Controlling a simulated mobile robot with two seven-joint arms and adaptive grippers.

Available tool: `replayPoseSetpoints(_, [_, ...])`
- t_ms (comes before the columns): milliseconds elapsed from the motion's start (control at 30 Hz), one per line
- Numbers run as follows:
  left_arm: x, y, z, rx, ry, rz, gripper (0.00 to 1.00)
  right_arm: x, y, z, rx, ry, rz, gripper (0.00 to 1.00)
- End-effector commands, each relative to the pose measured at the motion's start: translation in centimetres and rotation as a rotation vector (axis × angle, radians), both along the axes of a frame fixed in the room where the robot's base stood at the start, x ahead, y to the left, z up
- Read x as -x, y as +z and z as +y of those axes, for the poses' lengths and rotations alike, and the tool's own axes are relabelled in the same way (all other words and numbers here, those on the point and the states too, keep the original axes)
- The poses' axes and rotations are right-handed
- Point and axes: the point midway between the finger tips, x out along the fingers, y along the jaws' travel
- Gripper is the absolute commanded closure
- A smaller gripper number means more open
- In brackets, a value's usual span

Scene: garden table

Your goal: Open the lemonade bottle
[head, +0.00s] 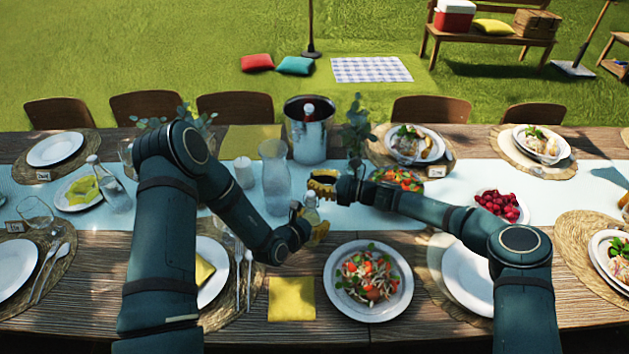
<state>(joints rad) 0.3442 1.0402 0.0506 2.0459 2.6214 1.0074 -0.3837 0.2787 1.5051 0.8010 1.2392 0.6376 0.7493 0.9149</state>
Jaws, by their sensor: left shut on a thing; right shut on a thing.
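A small clear bottle (310,214) stands roughly upright between my two grippers near the middle of the table. My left gripper (314,232) is shut on the bottle's lower part, coming in from the left. My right gripper (318,190) is shut at the bottle's top, coming in from the right. Its yellow fingers hide the cap, so I cannot tell whether the cap is on or loose. The fingers also hide much of the bottle, and I cannot tell whether its base touches the table.
A glass carafe (275,178) stands just left of the bottle, and a metal ice bucket (311,143) stands behind. A salad plate (368,281) and a yellow napkin (291,299) lie in front. Another bottle (112,188) stands at left. A raspberry bowl (499,206) is at right.

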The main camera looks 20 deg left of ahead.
Motion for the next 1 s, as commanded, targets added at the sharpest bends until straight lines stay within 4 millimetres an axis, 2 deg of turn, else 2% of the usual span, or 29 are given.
replayPoseSetpoints(1000, [-0.1, 0.1, 0.0, 0.0, 0.0, -0.003, 0.89, 2.1, 1.8, -0.6, -0.001, 0.0, -0.001, 1.0])
